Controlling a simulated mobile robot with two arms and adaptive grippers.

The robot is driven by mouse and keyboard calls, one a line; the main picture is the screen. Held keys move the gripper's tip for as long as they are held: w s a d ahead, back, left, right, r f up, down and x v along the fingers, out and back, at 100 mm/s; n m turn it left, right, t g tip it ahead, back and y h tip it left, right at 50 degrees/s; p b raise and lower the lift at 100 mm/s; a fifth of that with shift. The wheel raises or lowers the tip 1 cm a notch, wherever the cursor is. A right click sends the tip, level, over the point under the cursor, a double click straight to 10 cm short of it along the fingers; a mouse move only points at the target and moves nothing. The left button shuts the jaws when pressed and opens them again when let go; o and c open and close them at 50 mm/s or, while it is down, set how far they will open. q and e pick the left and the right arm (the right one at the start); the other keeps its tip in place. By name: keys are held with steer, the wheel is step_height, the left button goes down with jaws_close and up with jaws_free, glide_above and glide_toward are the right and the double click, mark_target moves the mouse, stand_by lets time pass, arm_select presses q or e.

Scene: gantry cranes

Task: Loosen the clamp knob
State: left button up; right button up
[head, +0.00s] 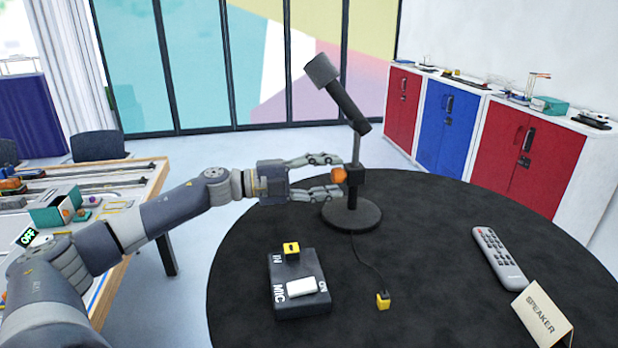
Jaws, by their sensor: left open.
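The orange clamp knob (338,175) sits on the left side of a dark clamp block on the microphone stand (355,195). The stand has a round dark base on the black table, and a microphone (337,88) with a grey head tilts up to the left at its top. My left gripper (336,175) comes in from the left and is open. Its two fingers lie above and below the knob in the picture, with the tips close to it. I cannot tell whether they touch it. My right gripper is not in view.
On the round black table (420,250) lie a switch box (299,283) marked IN and MIC, a yellow plug (383,300) on a cable, a remote (499,258) and a SPEAKER card (541,313). A workbench (150,172) stands left, cabinets (447,122) behind right.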

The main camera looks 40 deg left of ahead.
arm_select(q)
steer(key=shift+v, duration=0.9)
steer(key=v, duration=1)
steer(key=shift+a, duration=0.15)
